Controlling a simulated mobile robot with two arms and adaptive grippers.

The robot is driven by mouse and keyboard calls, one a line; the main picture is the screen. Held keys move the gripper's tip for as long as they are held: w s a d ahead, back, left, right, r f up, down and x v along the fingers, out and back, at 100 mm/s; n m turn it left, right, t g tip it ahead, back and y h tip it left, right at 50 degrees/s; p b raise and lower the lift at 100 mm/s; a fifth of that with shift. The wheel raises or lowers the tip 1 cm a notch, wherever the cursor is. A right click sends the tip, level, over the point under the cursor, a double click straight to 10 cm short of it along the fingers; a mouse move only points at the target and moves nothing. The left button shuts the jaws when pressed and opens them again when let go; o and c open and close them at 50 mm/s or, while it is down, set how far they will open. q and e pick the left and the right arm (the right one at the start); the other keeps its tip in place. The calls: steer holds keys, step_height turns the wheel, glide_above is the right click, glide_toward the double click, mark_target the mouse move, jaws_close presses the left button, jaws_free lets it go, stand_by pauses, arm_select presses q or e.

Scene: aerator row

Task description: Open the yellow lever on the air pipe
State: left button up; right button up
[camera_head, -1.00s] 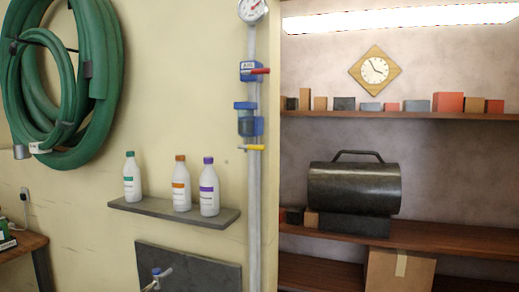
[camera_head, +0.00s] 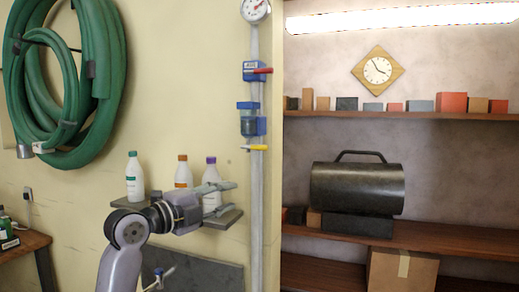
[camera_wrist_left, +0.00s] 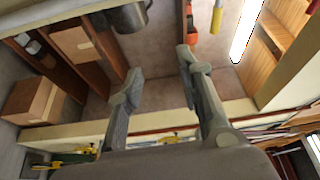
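The yellow lever (camera_head: 255,147) sits on the grey vertical air pipe (camera_head: 257,205) in the head view, sticking out sideways to the left and right, roughly level. Just above it is a blue unit with a clear bowl (camera_head: 247,122), and higher a blue valve with a red lever (camera_head: 262,71). My left gripper (camera_head: 233,197) is open and empty, below and left of the yellow lever, in front of the bottle shelf. In the left wrist view its two fingers (camera_wrist_left: 160,64) are spread with nothing between them. I cannot identify the lever there. My right gripper is not in view.
A wall shelf (camera_head: 125,203) holds white bottles behind my left arm. A coiled green hose (camera_head: 104,60) hangs at upper left and a gauge (camera_head: 255,10) tops the pipe. A recess with shelves (camera_head: 440,238) and a dark cylinder (camera_head: 356,188) lies right of the pipe.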

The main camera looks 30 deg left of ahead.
arm_select(q)
steer(key=m+t, duration=0.2)
glide_toward(258, 149)
steer(key=shift+n, duration=0.3)
steer(key=p+x, duration=0.9)
steer(key=shift+w+a+r, duration=0.1)
steer(key=shift+w+r, duration=0.05)
steer(key=shift+r, duration=0.15)
steer(key=shift+w, duration=0.75)
steer(key=shift+f, duration=0.1)
steer(key=shift+c, duration=0.2)
jaws_close()
